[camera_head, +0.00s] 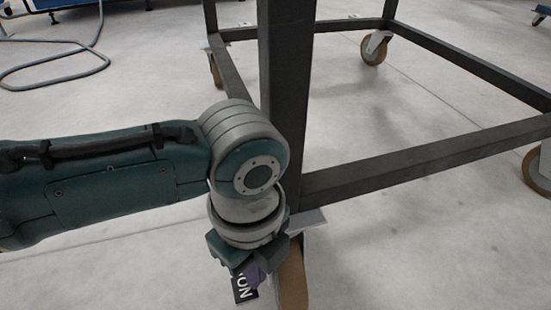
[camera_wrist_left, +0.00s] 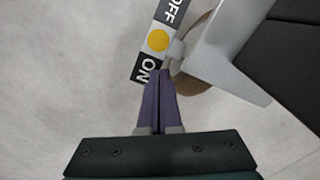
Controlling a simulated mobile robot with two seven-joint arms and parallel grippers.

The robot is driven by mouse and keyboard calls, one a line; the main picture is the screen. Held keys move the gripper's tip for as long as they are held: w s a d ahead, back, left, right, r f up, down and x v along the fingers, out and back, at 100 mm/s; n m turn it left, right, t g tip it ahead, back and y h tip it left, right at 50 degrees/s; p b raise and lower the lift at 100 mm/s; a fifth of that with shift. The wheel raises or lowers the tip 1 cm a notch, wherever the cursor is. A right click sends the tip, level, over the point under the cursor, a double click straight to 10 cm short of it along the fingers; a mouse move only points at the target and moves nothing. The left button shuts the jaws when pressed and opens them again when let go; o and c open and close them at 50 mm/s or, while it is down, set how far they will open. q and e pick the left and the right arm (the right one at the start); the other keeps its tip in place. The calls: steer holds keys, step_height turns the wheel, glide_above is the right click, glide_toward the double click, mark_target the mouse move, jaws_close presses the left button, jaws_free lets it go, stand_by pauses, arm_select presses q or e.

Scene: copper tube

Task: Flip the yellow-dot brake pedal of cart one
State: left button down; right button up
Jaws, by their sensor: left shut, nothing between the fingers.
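The caster wheel (camera_head: 293,275) stands beside the pedal, under the dark cart frame (camera_head: 285,90). My right gripper is not in view.
The cart's lower bar (camera_head: 430,155) runs right from the near corner post. Other casters (camera_head: 374,48) stand at the far corners. The pale floor (camera_head: 400,250) at lower right is clear.

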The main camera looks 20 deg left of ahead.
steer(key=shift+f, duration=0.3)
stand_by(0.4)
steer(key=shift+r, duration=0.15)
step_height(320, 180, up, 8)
steer(key=p, duration=0.7)
steer(key=shift+p, duration=0.3)
